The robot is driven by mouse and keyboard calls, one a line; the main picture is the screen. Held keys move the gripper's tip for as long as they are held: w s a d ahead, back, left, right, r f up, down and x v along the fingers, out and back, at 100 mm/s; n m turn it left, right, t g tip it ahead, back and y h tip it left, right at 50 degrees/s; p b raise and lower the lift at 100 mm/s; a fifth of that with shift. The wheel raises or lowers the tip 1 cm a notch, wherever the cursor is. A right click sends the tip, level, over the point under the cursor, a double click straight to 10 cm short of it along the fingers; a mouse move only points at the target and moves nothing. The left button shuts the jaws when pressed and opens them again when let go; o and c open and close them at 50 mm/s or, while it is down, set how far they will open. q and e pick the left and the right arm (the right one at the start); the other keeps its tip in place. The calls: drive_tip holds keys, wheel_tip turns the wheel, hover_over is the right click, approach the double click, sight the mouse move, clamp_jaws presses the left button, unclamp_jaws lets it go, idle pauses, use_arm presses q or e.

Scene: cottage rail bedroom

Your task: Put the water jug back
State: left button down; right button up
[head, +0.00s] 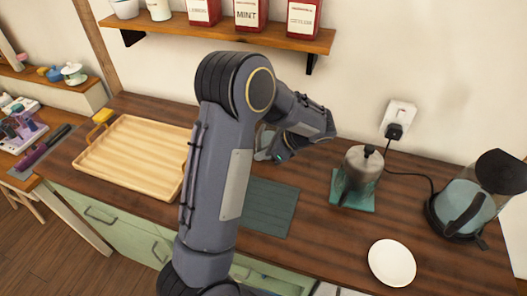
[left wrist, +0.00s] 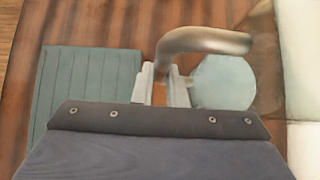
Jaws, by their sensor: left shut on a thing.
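My left gripper (head: 276,153) is over the back of the counter, partly behind my own arm. In the left wrist view its fingers (left wrist: 164,86) are shut at the lower end of a curved metallic handle (left wrist: 205,40). A pale, blue-green round shape (left wrist: 222,82) beside the handle appears to be the jug. In the head view only a small pale part of the jug (head: 263,140) shows beside my arm; the rest is hidden. I cannot tell whether it touches the counter. A dark teal mat (head: 270,206) lies bare in front, also in the left wrist view (left wrist: 88,92). My right gripper is not in view.
A wooden tray (head: 130,150) lies at left. A shelf (head: 225,36) hangs above.

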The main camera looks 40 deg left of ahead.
use_arm(q)
drive_tip(key=c, duration=1.8)
unclamp_jaws()
drive_tip(key=shift+f, duration=0.1)
drive_tip(key=shift+c, duration=0.2)
drive_tip(key=o, duration=0.4)
drive_tip(key=shift+d+r, duration=0.1)
drive_tip(key=shift+r, duration=0.15)
drive_tip(key=b+v, duration=0.1)
drive_tip(key=v, duration=1)
drive_tip(key=s+r+n+t+h, duration=0.25)
drive_tip(key=s+n+h, duration=0.55)
drive_tip(key=s, duration=0.7)
drive_tip(key=s+d+n+t+h, duration=0.1)
drive_tip(key=s+d+n, duration=0.1)
drive_tip(key=s, duration=0.1)
drive_tip(key=s+d+f+n+t+h, duration=0.1)
drive_tip(key=s+d+n+t+h, duration=0.1)
drive_tip(key=s+n, duration=0.1)
drive_tip(key=s+d+n+t+h, duration=0.1)
drive_tip(key=s+d+n+t, duration=0.1)
drive_tip(key=d+n, duration=0.1)
drive_tip(key=shift+s+f+t, duration=0.2)
drive_tip(key=shift+s+t, duration=0.05)
drive_tip(key=shift+s, duration=0.15)
